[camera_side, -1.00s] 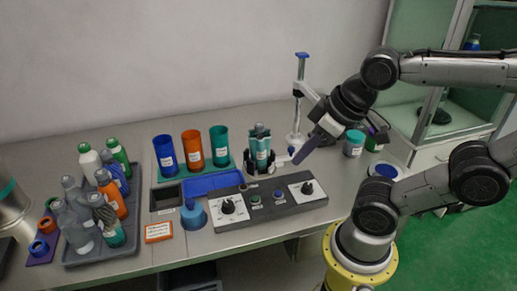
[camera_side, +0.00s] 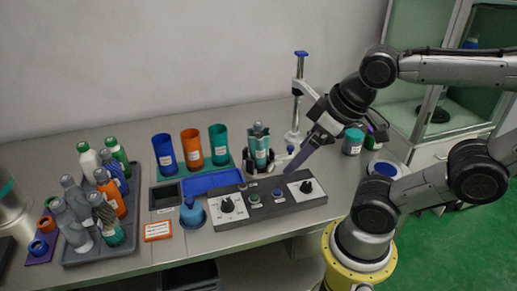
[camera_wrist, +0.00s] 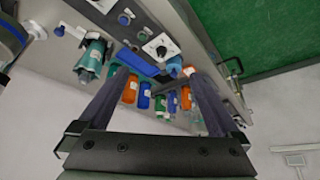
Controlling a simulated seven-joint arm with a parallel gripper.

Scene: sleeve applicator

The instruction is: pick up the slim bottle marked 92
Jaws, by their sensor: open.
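My gripper (camera_side: 290,170) is just right of that bottle, above the control panel, pointing down and left. In the wrist view my gripper (camera_wrist: 160,84) is open, with nothing visibly held between its fingers; bottles show beyond them.
Blue (camera_side: 164,155), orange (camera_side: 192,149) and teal (camera_side: 219,145) cups stand behind a blue tray (camera_side: 210,181). The control panel (camera_side: 272,207) with knobs lies in front. The applicator post (camera_side: 299,90) rises behind my gripper. Jars (camera_side: 353,141) stand at right.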

